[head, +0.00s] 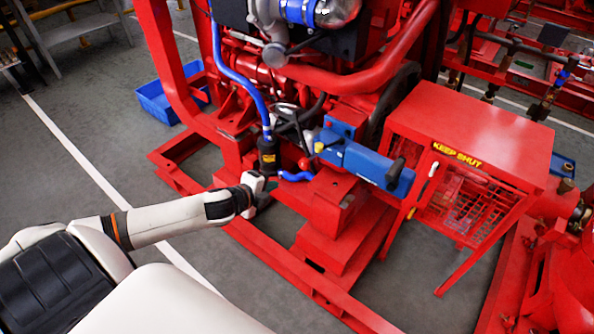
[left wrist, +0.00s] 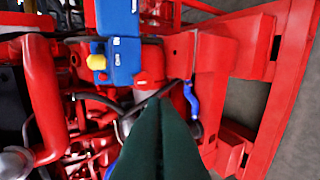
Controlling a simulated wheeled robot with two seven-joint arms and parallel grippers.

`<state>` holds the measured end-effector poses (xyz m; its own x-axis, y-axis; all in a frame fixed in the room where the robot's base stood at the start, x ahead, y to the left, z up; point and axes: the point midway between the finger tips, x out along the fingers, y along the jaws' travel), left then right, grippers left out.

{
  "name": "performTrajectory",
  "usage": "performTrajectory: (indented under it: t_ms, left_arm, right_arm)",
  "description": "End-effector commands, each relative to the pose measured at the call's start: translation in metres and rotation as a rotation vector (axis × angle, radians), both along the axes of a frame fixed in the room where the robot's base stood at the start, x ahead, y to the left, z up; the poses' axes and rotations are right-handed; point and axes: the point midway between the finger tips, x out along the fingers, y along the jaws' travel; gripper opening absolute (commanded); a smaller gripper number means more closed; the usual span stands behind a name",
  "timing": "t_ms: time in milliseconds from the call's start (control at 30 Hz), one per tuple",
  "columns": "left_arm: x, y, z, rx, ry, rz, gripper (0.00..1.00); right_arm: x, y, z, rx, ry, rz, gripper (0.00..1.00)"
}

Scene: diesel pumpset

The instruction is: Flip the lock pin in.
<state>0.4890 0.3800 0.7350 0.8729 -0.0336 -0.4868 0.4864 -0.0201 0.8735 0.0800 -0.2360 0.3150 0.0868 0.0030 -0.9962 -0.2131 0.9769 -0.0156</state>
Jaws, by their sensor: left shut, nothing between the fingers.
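I cannot make out a lock pin for certain in either view. A small yellow knob (head: 319,147) sits at the left end of a blue unit (head: 365,165) on the red engine; the knob also shows in the left wrist view (left wrist: 96,62), at the edge of the blue unit (left wrist: 126,62). My left gripper (head: 266,186) is beside the engine's near side, below and left of the knob. Its dark green fingers (left wrist: 166,102) are closed together with nothing between them, apart from the knob. My right gripper is in neither view.
A black cylinder (head: 267,153) with blue hoses stands just above my left gripper. A red guard cage (head: 465,200) marked KEEP SHUT, with a pale handle (head: 428,182), is at right. Red frame rails (head: 270,262) run along the floor. Open floor (head: 95,95) lies left.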

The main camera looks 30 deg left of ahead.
Motion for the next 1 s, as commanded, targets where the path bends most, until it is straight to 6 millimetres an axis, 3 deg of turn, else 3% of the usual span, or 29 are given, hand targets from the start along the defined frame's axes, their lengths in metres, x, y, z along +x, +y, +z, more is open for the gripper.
performTrajectory:
  t_ms: [567,800,1000]
  left_arm:
    - [0.086,-0.004,-0.046,-0.002,-0.003,0.001,0.0]
    - [0.112,-0.005,-0.044,-0.001,0.0,0.0,0.0]
    - [0.12,-0.006,-0.044,-0.001,0.001,-0.002,0.0]
  right_arm:
    - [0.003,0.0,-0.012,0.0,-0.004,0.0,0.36]
    - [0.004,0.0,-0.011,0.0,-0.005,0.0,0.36]
    - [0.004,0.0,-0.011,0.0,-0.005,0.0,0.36]
